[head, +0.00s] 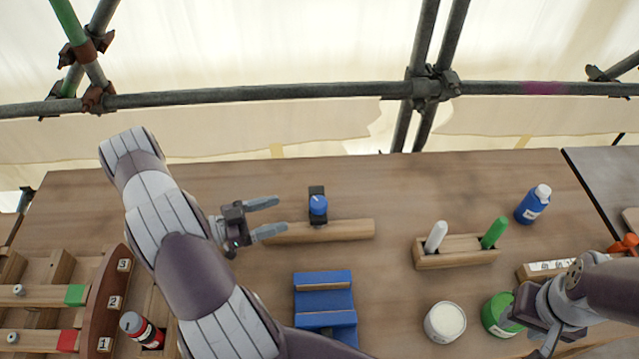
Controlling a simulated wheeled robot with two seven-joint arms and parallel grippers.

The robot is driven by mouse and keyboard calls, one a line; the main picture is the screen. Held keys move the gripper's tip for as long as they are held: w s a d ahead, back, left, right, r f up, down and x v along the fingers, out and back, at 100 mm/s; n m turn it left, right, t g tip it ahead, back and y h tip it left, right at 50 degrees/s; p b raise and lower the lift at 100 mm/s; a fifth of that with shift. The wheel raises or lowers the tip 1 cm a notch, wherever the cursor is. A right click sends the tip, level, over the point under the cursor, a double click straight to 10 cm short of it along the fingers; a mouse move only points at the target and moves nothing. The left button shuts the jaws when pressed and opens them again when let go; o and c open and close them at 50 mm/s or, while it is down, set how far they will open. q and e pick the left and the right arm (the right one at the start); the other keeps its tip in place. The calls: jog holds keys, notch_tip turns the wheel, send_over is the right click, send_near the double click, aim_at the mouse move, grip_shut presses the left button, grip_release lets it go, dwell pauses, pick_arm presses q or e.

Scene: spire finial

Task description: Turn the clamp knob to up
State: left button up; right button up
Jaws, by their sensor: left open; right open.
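The clamp knob (318,205) is a round blue knob on a small dark clamp, which sits on a wooden bar (345,231) lying across the middle of the table. The way its pointer faces is too small to tell. My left gripper (282,214) is open and empty just left of the knob, its two grey fingers pointing right toward it. A gap shows between fingertips and knob, and the fingers overlap the bar's left end in the view. My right gripper (533,333) is at the lower right, near a green jar (499,317), with its fingers partly hidden.
A blue stepped block (323,282) stands in front of the bar. A wooden holder (457,259) carries a white and a green marker. A white-topped jar (445,322) and a blue bottle (533,204) are at the right. A numbered rack (112,300) stands left. Scaffold pipes cross behind.

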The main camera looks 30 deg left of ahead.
pick_arm(q)
jog(key=p, duration=0.2)
send_near(326, 203)
jog(key=x, duration=0.3)
jog(key=shift+w+d+f, duration=0.15)
jog(key=shift+d+f, duration=0.05)
jog(key=shift+d, duration=0.05)
jog(key=w+d, duration=0.1)
jog(key=w+d+p, duration=0.1)
jog(key=w, duration=0.1)
jog(key=w+d+f+p, duration=0.1)
jog(key=w, duration=0.1)
jog(key=shift+w+d+r, duration=0.1)
jog(key=shift+w+d, duration=0.15)
jog(key=shift+d, duration=0.35)
jog(key=shift+a, duration=0.15)
jog(key=shift+c, duration=0.7)
jog(key=c, duration=0.8)
pick_arm(e)
jog(key=r, duration=0.1)
jog(key=d+r, duration=0.1)
jog(key=r, duration=0.2)
jog(key=shift+s+d+r, duration=0.15)
jog(key=shift+s, duration=0.15)
